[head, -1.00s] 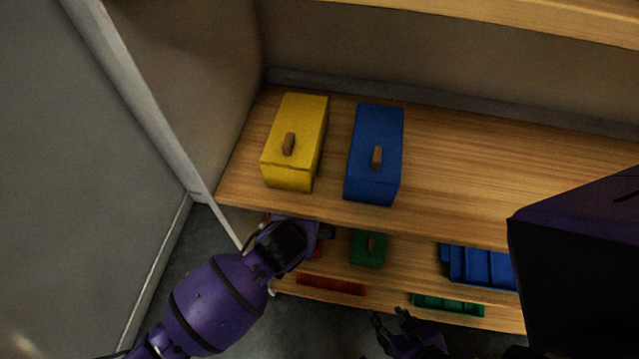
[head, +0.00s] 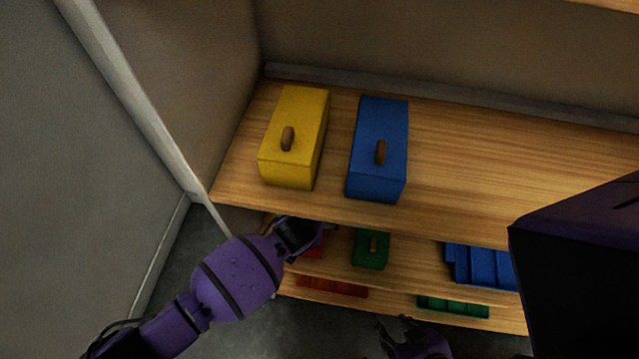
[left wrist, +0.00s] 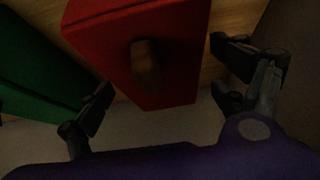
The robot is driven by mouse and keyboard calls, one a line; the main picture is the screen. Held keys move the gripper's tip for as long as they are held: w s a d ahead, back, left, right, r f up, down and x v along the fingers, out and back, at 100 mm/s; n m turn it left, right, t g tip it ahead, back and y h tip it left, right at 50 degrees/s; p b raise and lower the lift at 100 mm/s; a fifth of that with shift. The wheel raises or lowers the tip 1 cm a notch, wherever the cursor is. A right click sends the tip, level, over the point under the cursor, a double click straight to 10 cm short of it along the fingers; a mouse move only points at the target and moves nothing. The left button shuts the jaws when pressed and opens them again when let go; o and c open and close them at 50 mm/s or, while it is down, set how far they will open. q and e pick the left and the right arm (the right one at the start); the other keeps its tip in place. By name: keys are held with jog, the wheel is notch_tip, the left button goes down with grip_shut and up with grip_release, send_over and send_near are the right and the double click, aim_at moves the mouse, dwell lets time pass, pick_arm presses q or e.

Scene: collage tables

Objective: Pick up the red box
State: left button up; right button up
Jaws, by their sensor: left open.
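In the head view only a little of the red box (head: 314,246) shows behind my left gripper. My left gripper (left wrist: 163,78) is open, with one finger on each side of the box's near end. I cannot tell whether the fingers touch it. In the head view the left gripper (head: 318,236) is at the shelf front, its fingers partly hidden. My right gripper (head: 402,328) is low at the bottom, open and empty, away from the box.
A green box (head: 370,250) stands just right of the red one. A yellow box (head: 292,140) and a blue box (head: 377,150) are on the shelf above. A blue bin (head: 475,265) is farther right. Red (head: 330,286) and green (head: 452,306) bins sit lower. The cabinet's side wall is close left.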

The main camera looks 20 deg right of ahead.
pick_arm(q)
jog(key=c, duration=1.7)
jog(key=shift+o, duration=0.2)
jog(key=shift+r, duration=0.1)
